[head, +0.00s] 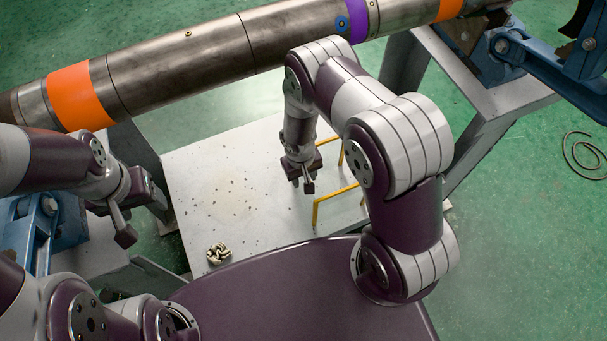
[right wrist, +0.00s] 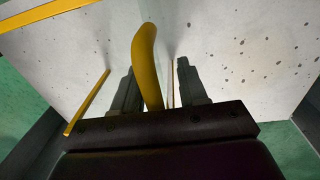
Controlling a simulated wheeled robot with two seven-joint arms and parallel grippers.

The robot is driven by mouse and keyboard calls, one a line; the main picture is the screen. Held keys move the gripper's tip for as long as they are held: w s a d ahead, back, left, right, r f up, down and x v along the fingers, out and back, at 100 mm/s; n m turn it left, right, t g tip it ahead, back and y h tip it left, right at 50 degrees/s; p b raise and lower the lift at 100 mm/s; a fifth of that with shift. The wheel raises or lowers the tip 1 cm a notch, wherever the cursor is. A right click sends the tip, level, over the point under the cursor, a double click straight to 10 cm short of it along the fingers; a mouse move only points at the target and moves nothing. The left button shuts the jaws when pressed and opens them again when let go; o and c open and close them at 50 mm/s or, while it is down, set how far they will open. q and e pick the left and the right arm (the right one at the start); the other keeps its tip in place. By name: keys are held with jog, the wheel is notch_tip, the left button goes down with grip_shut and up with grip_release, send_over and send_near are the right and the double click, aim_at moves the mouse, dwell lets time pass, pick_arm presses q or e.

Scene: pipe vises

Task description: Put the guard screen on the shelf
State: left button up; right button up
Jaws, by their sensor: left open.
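Yellow bars of what looks like the guard screen (head: 335,193) stand at the right part of a pale, speckled shelf-like surface (head: 205,195). Much of the screen is hidden behind my right arm. My right gripper (head: 302,186) points down just left of the bars in the head view. In the right wrist view its two fingers (right wrist: 158,92) are apart, with a curved yellow bar (right wrist: 147,55) between them and a gap at the right finger. My left gripper (head: 132,215) is open and empty, left of the speckled surface and below the pipe.
A large metal pipe (head: 180,62) with orange and purple bands crosses the back. Blue vise parts (head: 550,60) stand at the upper right, and another blue part (head: 40,225) at the left. A small metal piece (head: 218,253) lies on the speckled surface. A cable coil (head: 582,155) lies on the green floor.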

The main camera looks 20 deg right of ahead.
jog(key=r+p, duration=0.1)
jog(key=r, duration=0.2)
jog(key=r+p, duration=0.1)
jog(key=r, duration=0.3)
jog(key=r+p, duration=0.1)
jog(key=r, duration=0.2)
jog(key=shift+a+r+p, duration=0.35)
jog(key=shift+r+p, duration=0.05)
pick_arm(q)
notch_tip(320, 180, up, 4)
pick_arm(e)
jog(key=s+d+r, duration=0.1)
jog(key=s+r, duration=0.2)
jog(key=r, duration=0.3)
jog(key=s+d+r+t, duration=0.1)
jog(key=s+r, duration=0.2)
jog(key=r, duration=0.4)
jog(key=s+d+r, duration=0.1)
jog(key=s+r, duration=0.1)
jog(key=r, duration=0.5)
jog(key=shift+s+d+m+y, duration=0.3)
jog(key=shift+s+m+y, duration=0.1)
pick_arm(q)
jog(key=shift+c, duration=0.3)
pick_arm(e)
jog(key=shift+r, duration=0.1)
